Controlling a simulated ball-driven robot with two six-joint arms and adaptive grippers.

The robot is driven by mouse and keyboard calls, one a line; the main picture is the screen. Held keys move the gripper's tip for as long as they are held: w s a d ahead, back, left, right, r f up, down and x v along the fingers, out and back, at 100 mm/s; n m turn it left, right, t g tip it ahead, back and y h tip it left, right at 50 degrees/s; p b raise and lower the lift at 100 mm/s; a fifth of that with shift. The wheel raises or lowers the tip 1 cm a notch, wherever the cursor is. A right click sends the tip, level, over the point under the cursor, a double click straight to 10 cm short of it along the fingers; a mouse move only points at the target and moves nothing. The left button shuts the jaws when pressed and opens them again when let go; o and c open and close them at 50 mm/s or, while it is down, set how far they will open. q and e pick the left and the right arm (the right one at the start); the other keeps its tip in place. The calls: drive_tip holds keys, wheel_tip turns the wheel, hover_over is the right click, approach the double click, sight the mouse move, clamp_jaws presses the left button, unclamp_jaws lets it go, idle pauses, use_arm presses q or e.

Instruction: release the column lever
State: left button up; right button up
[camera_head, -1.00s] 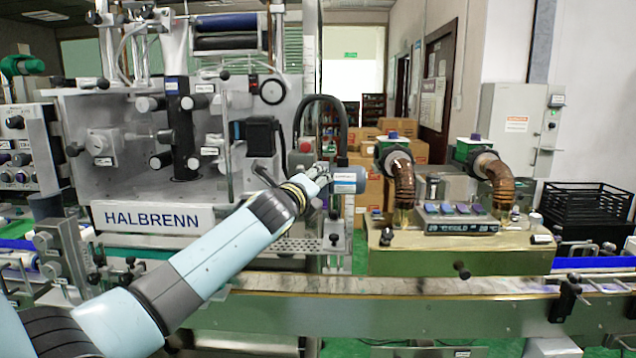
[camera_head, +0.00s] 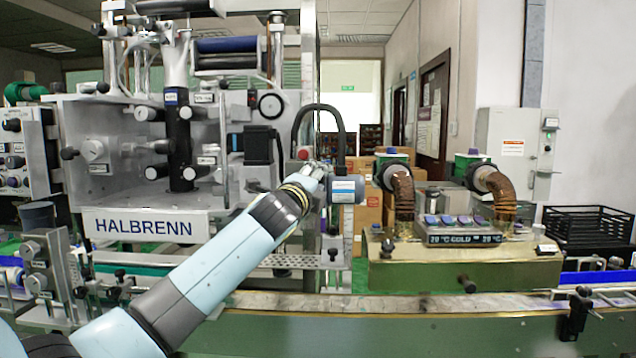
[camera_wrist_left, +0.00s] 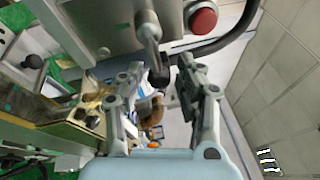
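In the left wrist view a grey lever (camera_wrist_left: 149,32) with a black knob at its end points down between my fingertips. It looks like the column lever, though no label on it is readable. My left gripper (camera_wrist_left: 162,64) is open, with a finger on either side of the knob and visible gaps; I cannot tell whether the knob is fully between the pads in depth. In the head view my left gripper (camera_head: 318,171) is at the machine's right column, beside a blue-grey cylinder (camera_head: 346,189). The lever is not distinguishable there. My right gripper is not in view.
A red button (camera_wrist_left: 202,18) and a thick black cable (camera_wrist_left: 225,42) are close to the gripper. The HALBRENN machine (camera_head: 143,226) stands left, the brass heat tunnel (camera_head: 460,267) right. A conveyor (camera_head: 400,303) runs along the front.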

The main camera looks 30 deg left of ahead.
use_arm(q)
drive_tip(key=shift+o, duration=0.7)
drive_tip(key=v, duration=1.2)
